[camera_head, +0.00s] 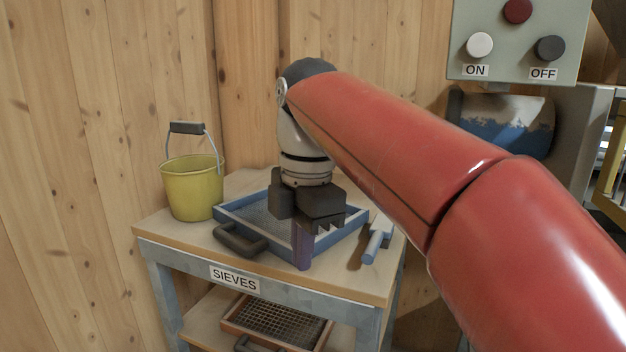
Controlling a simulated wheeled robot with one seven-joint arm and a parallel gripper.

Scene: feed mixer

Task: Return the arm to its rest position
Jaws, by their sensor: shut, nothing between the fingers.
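My red arm reaches in from the lower right and bends down at its wrist over the table. My gripper (303,255) points down above the front of the wooden-topped table (185,240), in front of a blue-framed sieve (340,232). Its fingers are together with nothing between them. The fingertips overlap the sieve's front edge in this view, and I cannot tell whether they touch it. The gripper body hides part of the sieve. The sieve's dark handle (241,241) sticks out to the left of the fingers.
A yellow bucket (192,188) stands at the table's back left. A blue-handled tool (377,242) lies right of the sieve. A brown-framed sieve (275,320) is on the lower shelf. A control box (519,50) with ON and OFF buttons is upper right. A wooden wall (100,100) stands behind.

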